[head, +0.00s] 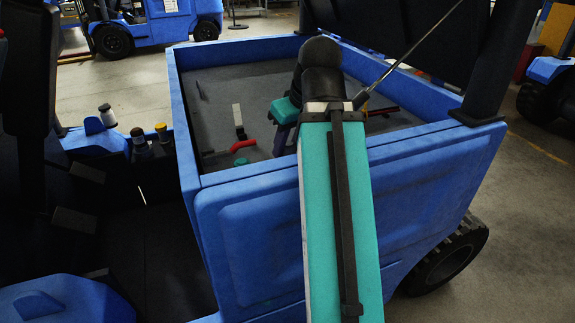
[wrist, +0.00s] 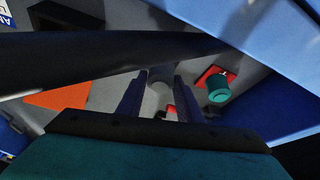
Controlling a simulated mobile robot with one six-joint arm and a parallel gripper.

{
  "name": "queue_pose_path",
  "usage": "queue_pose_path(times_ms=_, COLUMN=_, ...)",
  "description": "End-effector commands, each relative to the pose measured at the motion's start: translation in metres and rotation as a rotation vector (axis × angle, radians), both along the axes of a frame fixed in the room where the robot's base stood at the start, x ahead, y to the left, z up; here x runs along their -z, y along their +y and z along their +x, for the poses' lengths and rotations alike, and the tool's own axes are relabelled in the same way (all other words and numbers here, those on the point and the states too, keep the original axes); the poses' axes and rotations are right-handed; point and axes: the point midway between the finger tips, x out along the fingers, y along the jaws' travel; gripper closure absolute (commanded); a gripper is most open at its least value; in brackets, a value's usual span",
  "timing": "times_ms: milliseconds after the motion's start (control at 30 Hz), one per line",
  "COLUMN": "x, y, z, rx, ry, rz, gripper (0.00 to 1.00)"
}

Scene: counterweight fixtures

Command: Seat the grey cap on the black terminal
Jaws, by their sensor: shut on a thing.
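My gripper (wrist: 159,98) reaches down inside the blue compartment, its two dark purple fingers closed on a grey cylindrical piece (wrist: 160,82), which looks like the grey cap. In the head view my gripper (head: 283,141) shows just left of my arm, with its fingertips partly hidden by the compartment wall; the cap cannot be made out there. Beyond the fingers in the wrist view is a small dark part (wrist: 161,114) beside a red one; it may be the black terminal, but is too small to tell. I cannot see contact between it and the cap.
A teal cap (wrist: 218,88) stands at a red base to the right of the fingers. The blue compartment wall (head: 184,130) rises around the work area, and my arm crosses its near wall. A red part (head: 243,145) and an upright pale piece (head: 237,114) stand inside.

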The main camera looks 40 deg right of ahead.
Motion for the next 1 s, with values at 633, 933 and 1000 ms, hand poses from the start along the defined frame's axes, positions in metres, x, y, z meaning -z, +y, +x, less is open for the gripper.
queue_pose_path(times_ms=633, x=0.0045, y=-0.0001, z=0.0001, rx=0.000, ry=0.000, rz=0.000, gripper=0.76)
queue_pose_path(times_ms=933, x=0.0084, y=-0.0001, z=0.0001, rx=0.000, ry=0.000, rz=0.000, gripper=0.76)
queue_pose_path(times_ms=1000, x=0.0094, y=-0.0001, z=0.0001, rx=0.000, ry=0.000, rz=0.000, gripper=0.76)
